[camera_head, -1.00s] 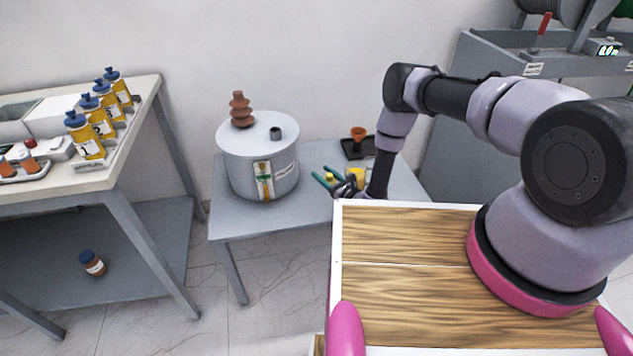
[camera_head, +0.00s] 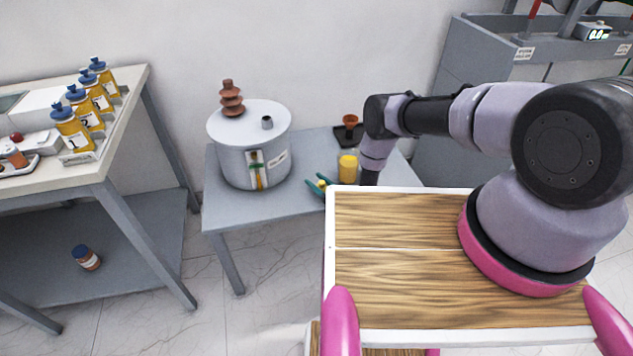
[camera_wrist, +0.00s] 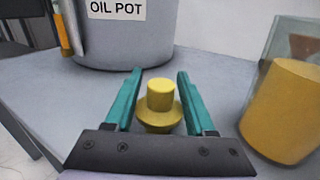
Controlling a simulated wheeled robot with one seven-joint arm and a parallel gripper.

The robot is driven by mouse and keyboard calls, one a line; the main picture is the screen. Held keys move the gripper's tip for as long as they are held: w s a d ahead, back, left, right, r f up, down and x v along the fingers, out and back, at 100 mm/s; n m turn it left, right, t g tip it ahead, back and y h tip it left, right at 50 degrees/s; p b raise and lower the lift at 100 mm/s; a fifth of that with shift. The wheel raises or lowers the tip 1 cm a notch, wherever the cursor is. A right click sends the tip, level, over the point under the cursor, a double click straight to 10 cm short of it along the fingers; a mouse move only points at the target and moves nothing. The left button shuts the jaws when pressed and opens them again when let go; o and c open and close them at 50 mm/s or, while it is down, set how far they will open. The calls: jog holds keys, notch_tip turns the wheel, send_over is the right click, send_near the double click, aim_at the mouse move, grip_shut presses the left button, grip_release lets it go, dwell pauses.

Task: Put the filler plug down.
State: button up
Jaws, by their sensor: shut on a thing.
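The yellow filler plug (camera_wrist: 160,104) is between the two teal fingers of my gripper (camera_wrist: 160,92) in the wrist view. It has a round knob on top and a wider flange below. My gripper is shut on it, low over the grey table (camera_head: 222,207) in front of the oil pot (camera_head: 235,160). I cannot tell whether the plug touches the table. In the head view, the gripper (camera_head: 321,184) is small and partly hidden by the edge of the wooden top.
A clear container of yellow liquid (camera_wrist: 285,112) stands close on the right. Behind it is a black tray (camera_head: 345,141) with a brown funnel-like piece (camera_head: 350,121). A side bench (camera_head: 125,85) with numbered bottles stands at the left. Bare table lies left of my gripper.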

jog(key=o, duration=1.3)
jog(key=shift+f, duration=0.1)
jog(key=shift+o, duration=0.2)
